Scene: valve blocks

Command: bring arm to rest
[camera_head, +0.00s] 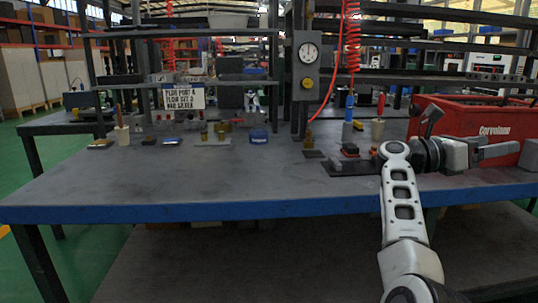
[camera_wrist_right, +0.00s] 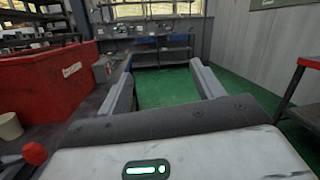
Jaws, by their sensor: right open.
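My right arm (camera_head: 403,200) rises from the lower right of the head view and bends to the right at the table's front edge. My right gripper (camera_head: 500,152) points right, just in front of the red bin (camera_head: 480,118). In the right wrist view my right gripper (camera_wrist_right: 162,80) has its two grey fingers spread wide. My left gripper and left arm are not in view.
The workbench (camera_head: 240,185) has a blue front edge and a wide clear top. Several small parts, a sign (camera_head: 184,97) and a gauge box (camera_head: 306,65) stand along its back. The red bin (camera_wrist_right: 45,88) and a grey block (camera_wrist_right: 103,68) are left of the fingers.

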